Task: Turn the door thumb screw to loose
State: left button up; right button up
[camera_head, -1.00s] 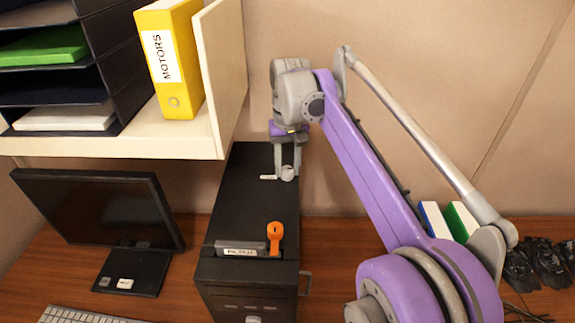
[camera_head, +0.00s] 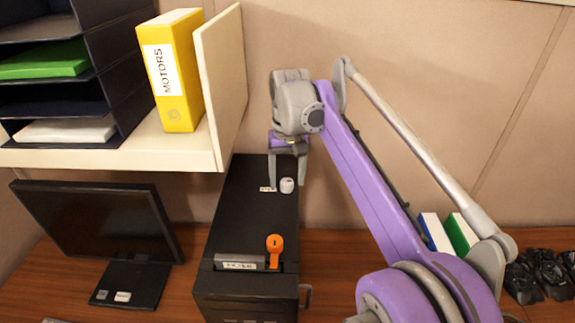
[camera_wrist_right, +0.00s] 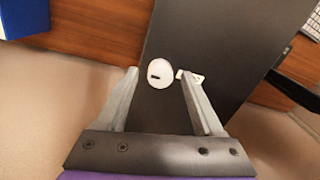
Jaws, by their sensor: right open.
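The thumb screw (camera_head: 287,185) is a small pale round knob on top of the black computer tower (camera_head: 235,215), towards its back. In the right wrist view the knob (camera_wrist_right: 160,73) shows a short dark mark on its face. A small white label (camera_wrist_right: 191,79) lies beside it. My right gripper (camera_head: 287,179) points down over the knob, open, with one finger on either side in the head view. In the right wrist view the knob shows between the fingertips (camera_wrist_right: 160,78), with a gap to each; I see no contact. My left gripper is out of view.
An orange lever (camera_head: 275,248) stands at the tower's front top edge. A shelf with a yellow binder (camera_head: 175,75) and its side panel (camera_head: 222,75) is left of my gripper. A monitor (camera_head: 95,230) stands left of the tower; books (camera_head: 450,233) stand right.

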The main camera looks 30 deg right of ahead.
aim_at(288, 181)
notch_tip(288, 181, up, 10)
jog(key=shift+d+r, duration=0.15)
dwell(0.3)
dwell(0.4)
